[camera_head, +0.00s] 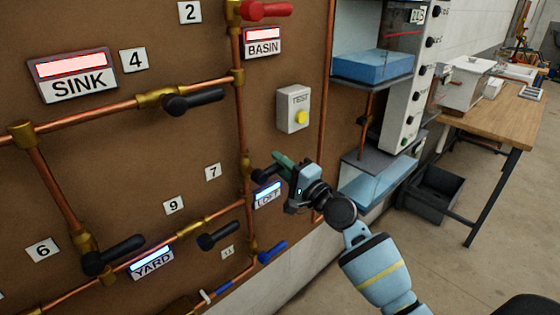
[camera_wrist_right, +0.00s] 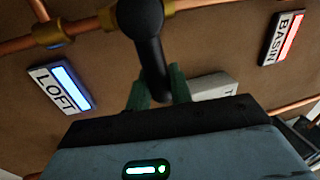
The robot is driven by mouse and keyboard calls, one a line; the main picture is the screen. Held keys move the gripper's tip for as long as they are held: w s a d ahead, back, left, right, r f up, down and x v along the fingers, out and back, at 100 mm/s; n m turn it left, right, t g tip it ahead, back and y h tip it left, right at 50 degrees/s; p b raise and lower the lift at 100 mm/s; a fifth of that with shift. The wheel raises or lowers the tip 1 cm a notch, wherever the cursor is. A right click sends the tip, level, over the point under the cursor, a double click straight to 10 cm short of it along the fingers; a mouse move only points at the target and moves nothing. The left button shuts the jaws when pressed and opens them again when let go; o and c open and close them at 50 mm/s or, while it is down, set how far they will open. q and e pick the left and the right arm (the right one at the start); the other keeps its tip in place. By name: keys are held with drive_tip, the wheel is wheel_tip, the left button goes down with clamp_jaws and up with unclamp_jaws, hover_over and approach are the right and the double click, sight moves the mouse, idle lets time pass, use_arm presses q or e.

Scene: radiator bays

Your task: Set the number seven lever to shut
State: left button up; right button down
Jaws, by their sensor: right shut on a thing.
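The number seven lever is a black handle (camera_head: 263,173) on the vertical copper pipe, right of the number 7 plate (camera_head: 213,172). It points right, roughly across the pipe. My right gripper (camera_head: 281,164) is shut on its outer end and partly hides it. In the right wrist view the black lever (camera_wrist_right: 144,35) runs down between the green fingertips (camera_wrist_right: 158,92), at an angle to the pipe behind it. My left gripper is in neither view.
Lit signs LOFT (camera_head: 268,194), BASIN (camera_head: 263,42), SINK (camera_head: 72,76) and YARD (camera_head: 152,262) hang on the brown board. Other levers stick out nearby: a red one (camera_head: 265,10), black ones (camera_head: 193,102) and a blue one (camera_head: 272,251). A TEST box (camera_head: 293,109) sits above my gripper.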

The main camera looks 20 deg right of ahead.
drive_tip(key=shift+f+m, duration=0.25)
drive_tip(key=shift+m, duration=0.35)
drive_tip(key=shift+f, duration=0.1)
drive_tip(key=c, duration=1.3)
unclamp_jaws()
drive_tip(key=shift+s, duration=0.2)
drive_tip(key=v, duration=0.7)
drive_tip(key=shift+s, duration=0.25)
